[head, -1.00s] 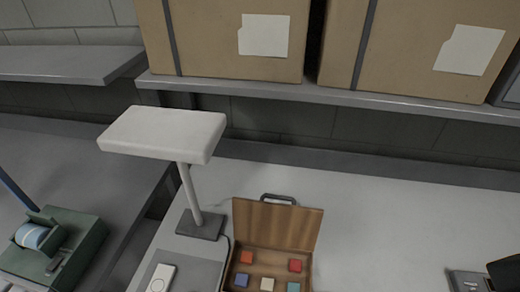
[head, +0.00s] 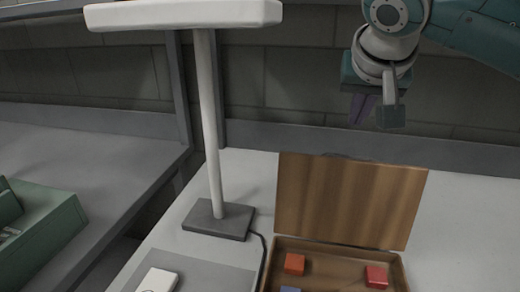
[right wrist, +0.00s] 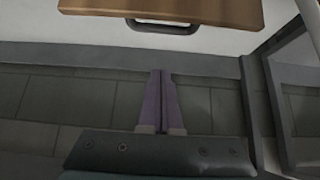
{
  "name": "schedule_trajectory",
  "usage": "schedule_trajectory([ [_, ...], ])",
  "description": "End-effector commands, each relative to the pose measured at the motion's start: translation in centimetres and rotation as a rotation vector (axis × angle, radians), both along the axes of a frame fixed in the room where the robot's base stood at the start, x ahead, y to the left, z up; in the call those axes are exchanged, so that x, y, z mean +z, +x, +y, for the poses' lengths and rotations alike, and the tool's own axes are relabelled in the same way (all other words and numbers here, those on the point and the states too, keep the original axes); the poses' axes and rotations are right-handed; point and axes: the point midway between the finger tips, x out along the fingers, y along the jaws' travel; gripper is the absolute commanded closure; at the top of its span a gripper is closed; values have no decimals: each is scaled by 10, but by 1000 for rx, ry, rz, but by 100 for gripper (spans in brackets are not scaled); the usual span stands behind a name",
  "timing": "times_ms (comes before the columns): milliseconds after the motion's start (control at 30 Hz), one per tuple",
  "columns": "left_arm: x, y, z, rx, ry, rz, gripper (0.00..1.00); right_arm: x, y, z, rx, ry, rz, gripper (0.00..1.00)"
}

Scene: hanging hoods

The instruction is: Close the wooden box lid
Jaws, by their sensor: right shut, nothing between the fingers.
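The wooden box (head: 335,252) stands on the white table with its lid (head: 348,200) raised upright at the back. Red, orange and blue blocks lie inside the box; its front is cut off by the frame. My right gripper (head: 372,112) hangs above and behind the raised lid, apart from it. In the right wrist view its purple fingers (right wrist: 162,85) are together and empty. That view also shows the lid's edge (right wrist: 200,8) with its dark handle (right wrist: 163,27) beyond the fingertips. My left gripper is not in view.
A white lamp (head: 208,110) on a dark base (head: 218,220) stands left of the box. A white device (head: 158,281) lies on a grey mat (head: 205,275) at front left. A green dispenser (head: 40,235) is at far left. The table right of the box (head: 465,225) looks clear.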

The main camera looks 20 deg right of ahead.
Motion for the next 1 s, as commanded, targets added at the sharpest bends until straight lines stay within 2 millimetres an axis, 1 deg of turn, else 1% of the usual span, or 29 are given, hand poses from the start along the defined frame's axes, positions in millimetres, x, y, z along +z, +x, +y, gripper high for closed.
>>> schedule_trajectory([
  [167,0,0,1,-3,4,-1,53,-11,9,-6,-5,0,0,100],
  [367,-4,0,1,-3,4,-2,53,-38,27,-18,-5,0,0,100],
  [500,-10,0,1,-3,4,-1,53,-54,38,-25,-4,0,0,100],
  [767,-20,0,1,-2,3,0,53,-75,53,-34,-4,0,-1,100],
  [800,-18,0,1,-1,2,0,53,-75,53,-34,-1,-2,-1,100],
  [867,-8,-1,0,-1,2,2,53,-70,47,-30,2,-3,-1,100],
  [1000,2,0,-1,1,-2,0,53,-71,35,-23,3,-2,0,100],
])
